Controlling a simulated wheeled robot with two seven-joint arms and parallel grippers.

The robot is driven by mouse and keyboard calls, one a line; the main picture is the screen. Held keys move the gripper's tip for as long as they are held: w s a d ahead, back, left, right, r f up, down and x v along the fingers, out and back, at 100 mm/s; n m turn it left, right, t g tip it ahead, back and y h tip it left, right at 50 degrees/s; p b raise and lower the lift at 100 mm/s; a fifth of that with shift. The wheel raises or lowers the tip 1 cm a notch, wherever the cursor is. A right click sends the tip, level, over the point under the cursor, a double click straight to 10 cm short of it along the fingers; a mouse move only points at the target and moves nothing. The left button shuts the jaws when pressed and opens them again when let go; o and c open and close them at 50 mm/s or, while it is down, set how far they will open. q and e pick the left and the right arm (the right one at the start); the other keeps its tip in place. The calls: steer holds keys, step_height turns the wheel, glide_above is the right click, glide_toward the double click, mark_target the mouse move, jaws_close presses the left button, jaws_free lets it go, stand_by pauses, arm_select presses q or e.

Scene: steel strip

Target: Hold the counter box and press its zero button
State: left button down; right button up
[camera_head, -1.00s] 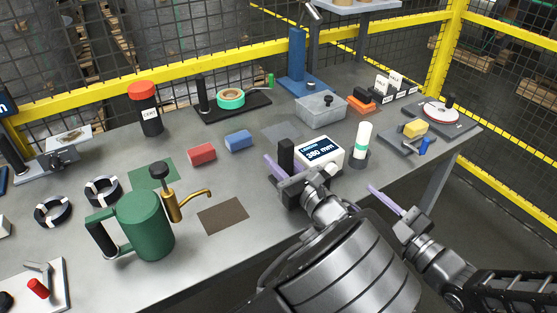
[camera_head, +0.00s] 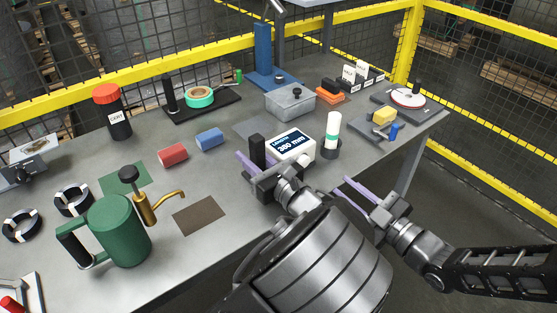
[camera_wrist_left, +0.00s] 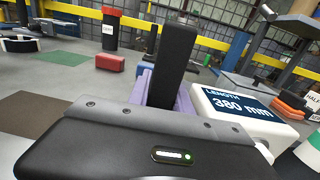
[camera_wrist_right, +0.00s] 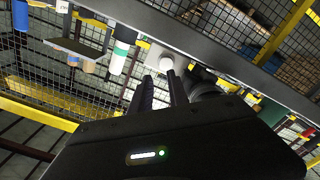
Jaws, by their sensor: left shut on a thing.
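The counter box (camera_head: 299,150) is white with a dark display reading "LENGTH 380 mm". It stands on the steel table and also shows in the left wrist view (camera_wrist_left: 240,112). A black upright block (camera_head: 257,150) is at its left side. My left gripper (camera_head: 255,166) is shut on this block, which rises between its purple fingers in the left wrist view (camera_wrist_left: 172,60). A white round button (camera_head: 304,160) is on the box's near right side. My right gripper (camera_head: 350,188) is apart from the box, beyond the table's front edge, its fingers slightly apart and empty.
A white and green bottle (camera_head: 333,130) stands in a dark holder just right of the box. A grey lidded bin (camera_head: 290,104) is behind. Red (camera_head: 173,155) and blue (camera_head: 209,139) blocks and a green can (camera_head: 122,232) lie to the left. The front edge is near my arms.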

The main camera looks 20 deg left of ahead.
steer(key=w+d+f+m+h, duration=0.1)
steer(key=d+m+h, duration=0.1)
steer(key=w+d+f+m+t+h, duration=0.1)
steer(key=w+d+f+m+h, duration=0.1)
steer(key=d+m, duration=0.1)
steer(key=w+d+f+m+t+h, duration=0.1)
steer(key=w+d+f+m+h, duration=0.1)
steer(key=shift+d+f, duration=0.15)
steer(key=shift+d, duration=0.2)
jaws_close()
steer(key=s+d+f+m+g+h, duration=0.45)
steer(key=d+f+m, duration=0.35)
steer(key=f+m, duration=0.35)
steer(key=s+a+f+m+g+y, duration=0.25)
steer(key=s+a+m+g, duration=0.2)
steer(key=s+m, duration=0.5)
steer(key=w+a+r+m+t+y, duration=0.2)
steer(key=a+r+m+t+y, duration=0.1)
steer(key=r+m, duration=0.4)
steer(key=w+a+r+m+t+y, duration=0.3)
steer(key=a+r+m+y, duration=0.2)
steer(key=r+m, duration=0.3)
step_height(320, 180, up, 4)
steer(key=shift+w+r, duration=0.15)
steer(key=shift+w, duration=0.1)
